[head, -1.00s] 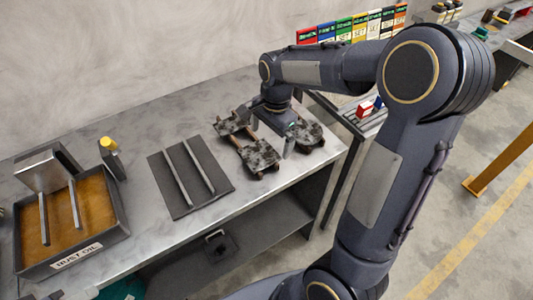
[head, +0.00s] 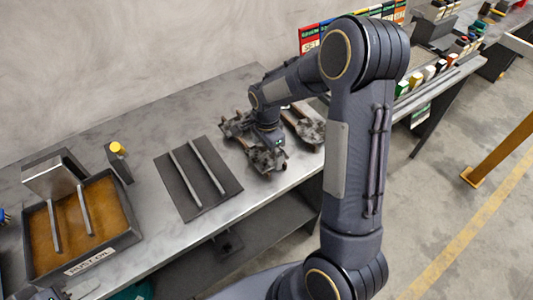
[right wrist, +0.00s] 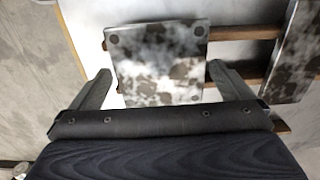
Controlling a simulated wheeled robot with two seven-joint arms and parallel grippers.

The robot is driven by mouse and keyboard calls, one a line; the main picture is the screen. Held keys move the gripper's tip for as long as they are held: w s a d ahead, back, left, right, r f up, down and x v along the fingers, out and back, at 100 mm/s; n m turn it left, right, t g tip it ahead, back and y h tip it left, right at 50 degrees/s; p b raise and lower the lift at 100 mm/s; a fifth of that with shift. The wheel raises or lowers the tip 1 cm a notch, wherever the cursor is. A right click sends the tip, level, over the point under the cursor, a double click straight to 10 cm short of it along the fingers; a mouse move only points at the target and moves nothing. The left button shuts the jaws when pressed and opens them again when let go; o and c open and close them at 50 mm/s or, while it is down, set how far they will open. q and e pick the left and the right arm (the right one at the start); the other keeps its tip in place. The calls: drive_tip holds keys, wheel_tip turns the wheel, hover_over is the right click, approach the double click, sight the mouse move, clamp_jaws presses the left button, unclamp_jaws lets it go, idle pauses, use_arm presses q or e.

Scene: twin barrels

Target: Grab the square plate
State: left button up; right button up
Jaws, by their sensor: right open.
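The square plate (right wrist: 158,62) is mottled grey and dark brown, with dark round spots at its corners. In the right wrist view it lies between the two fingers of my open right gripper (right wrist: 160,86), with no clear contact visible. In the head view my right gripper (head: 268,147) is low over the group of mottled plates, and a plate (head: 266,161) shows just in front of it. The gripper and arm hide part of the group. What seems to be my left gripper (head: 78,290) is only partly in view at the bottom left edge; its fingers are unclear.
Another mottled plate (head: 310,131) lies to the right on brown bars. A dark mat (head: 190,205) with two grey bars lies left of the plates.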

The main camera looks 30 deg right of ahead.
drive_tip(key=shift+c, duration=0.3)
drive_tip(key=c, duration=1.2)
drive_tip(key=shift+w, duration=0.1)
drive_tip(key=shift+c, duration=0.2)
drive_tip(key=shift+r, duration=0.15)
